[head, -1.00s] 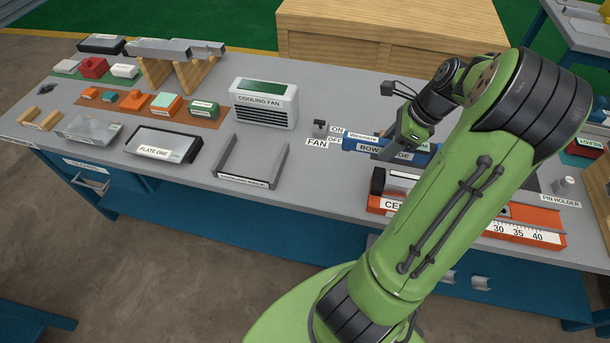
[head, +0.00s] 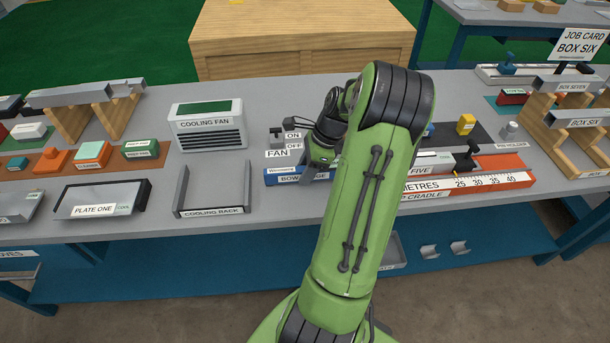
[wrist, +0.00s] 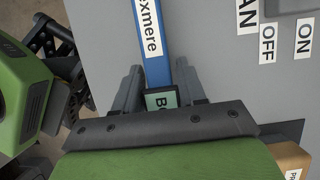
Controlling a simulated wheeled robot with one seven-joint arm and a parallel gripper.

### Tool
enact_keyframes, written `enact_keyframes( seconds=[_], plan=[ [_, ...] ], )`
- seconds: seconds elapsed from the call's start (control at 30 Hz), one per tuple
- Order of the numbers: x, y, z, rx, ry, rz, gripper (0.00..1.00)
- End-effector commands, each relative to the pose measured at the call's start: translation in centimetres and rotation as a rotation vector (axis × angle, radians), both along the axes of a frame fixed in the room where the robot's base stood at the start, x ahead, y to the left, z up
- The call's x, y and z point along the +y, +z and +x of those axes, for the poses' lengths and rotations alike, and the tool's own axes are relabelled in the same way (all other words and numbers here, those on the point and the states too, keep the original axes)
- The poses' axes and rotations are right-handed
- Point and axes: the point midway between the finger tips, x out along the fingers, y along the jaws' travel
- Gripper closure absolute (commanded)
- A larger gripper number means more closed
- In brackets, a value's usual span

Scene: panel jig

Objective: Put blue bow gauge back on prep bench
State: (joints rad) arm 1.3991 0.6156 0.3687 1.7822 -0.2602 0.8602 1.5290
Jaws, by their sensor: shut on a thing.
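The blue bow gauge (head: 288,177) is a blue bar with white labels reading "Wexmere" and "BOW". My arm hides its right part in the head view. In the wrist view the gauge (wrist: 155,68) runs between the fingers of my gripper (wrist: 160,88), which is shut on it. In the head view my gripper (head: 320,160) is mostly hidden behind my arm. The gauge is in front of the fan switch and right of the cooling rack. The grey bench top (head: 225,240) lies below; I cannot tell whether the gauge touches it.
The fan switch (head: 277,137), cooling fan (head: 208,130) and cooling rack (head: 213,210) stand left of my gripper. The orange cradle (head: 465,185) with its scale is on the right, partly behind my arm. A bare strip of bench lies along the front edge.

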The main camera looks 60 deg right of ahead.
Motion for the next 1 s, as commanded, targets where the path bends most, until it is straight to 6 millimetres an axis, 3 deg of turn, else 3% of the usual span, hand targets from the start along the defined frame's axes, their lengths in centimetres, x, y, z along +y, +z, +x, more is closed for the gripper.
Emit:
enact_keyframes(
  seconds=[0.3, 0.33, 0.47, 0.77, 0.87, 1.0],
  plan=[
    [0.0, -0.2, 0.0, -0.001, 0.0, -0.002, 1.0],
    [-0.1, -0.2, 0.0, -0.002, -0.001, -0.002, 0.55],
    [-0.1, -0.2, 0.0, -0.002, -0.001, -0.002, 0.35],
    [-0.1, 0.0, 0.0, -0.001, 0.0, -0.003, 0.34],
    [-0.4, 1.5, -0.3, -0.003, -0.002, -0.005, 0.34],
    [-1.4, 5.1, -1.3, -0.003, -0.005, -0.006, 0.34]
  ],
)
